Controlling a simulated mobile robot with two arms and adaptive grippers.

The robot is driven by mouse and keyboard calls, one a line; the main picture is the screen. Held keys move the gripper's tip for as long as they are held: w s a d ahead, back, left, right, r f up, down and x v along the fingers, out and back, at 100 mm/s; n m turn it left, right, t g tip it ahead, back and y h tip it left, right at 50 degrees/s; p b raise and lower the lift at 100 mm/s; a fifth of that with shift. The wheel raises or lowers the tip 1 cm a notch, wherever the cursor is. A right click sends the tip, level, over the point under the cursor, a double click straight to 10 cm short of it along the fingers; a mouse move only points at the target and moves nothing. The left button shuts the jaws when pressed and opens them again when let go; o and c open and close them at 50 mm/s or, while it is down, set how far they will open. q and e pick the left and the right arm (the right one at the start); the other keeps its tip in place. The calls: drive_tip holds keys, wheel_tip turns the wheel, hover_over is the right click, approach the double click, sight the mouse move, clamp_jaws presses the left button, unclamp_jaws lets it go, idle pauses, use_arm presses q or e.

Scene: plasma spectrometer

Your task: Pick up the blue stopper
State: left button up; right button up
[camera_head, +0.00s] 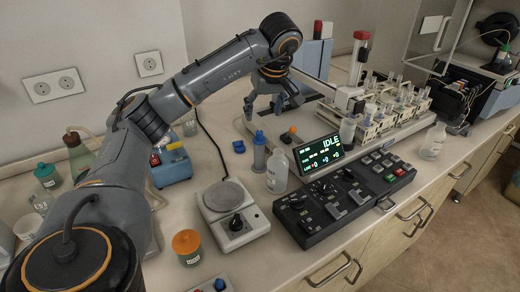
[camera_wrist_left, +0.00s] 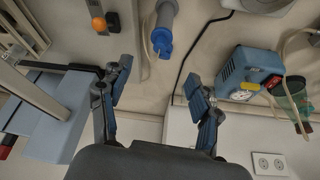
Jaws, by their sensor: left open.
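A small blue stopper (camera_head: 239,147) lies on the bench in the head view, just left of an upright blue cylinder (camera_head: 259,152) with a darker blue top. In the left wrist view a dark blue piece (camera_wrist_left: 162,40) shows at the end of the blue cylinder (camera_wrist_left: 167,14); I cannot tell whether it is the loose stopper or the cylinder's top. My left gripper (camera_head: 274,102) is open and empty, above and behind the stopper, near the wall. Its two fingers (camera_wrist_left: 157,72) are spread wide in the left wrist view, apart from the blue piece. My right gripper is not in view.
A white bottle (camera_head: 277,171), a hotplate (camera_head: 230,205) and a black control panel (camera_head: 345,198) stand in front. A blue device (camera_head: 171,163) stands to the left. An orange-topped piece (camera_head: 290,134) and a vial rack (camera_head: 392,112) are to the right.

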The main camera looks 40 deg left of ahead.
sight(258, 140)
use_arm(q)
drive_tip(key=p+x, duration=0.1)
drive_tip(key=x, duration=0.8)
drive_tip(key=p+x, duration=0.1)
drive_tip(key=x, duration=0.3)
drive_tip(key=shift+a+f, duration=0.1)
drive_tip(key=shift+f, duration=0.25)
drive_tip(key=shift+w+a+f, duration=0.1)
drive_tip(key=shift+w+f, duration=0.05)
drive_tip(key=shift+f, duration=0.15)
drive_tip(key=shift+c, duration=0.9)
drive_tip(key=c, duration=1.1)
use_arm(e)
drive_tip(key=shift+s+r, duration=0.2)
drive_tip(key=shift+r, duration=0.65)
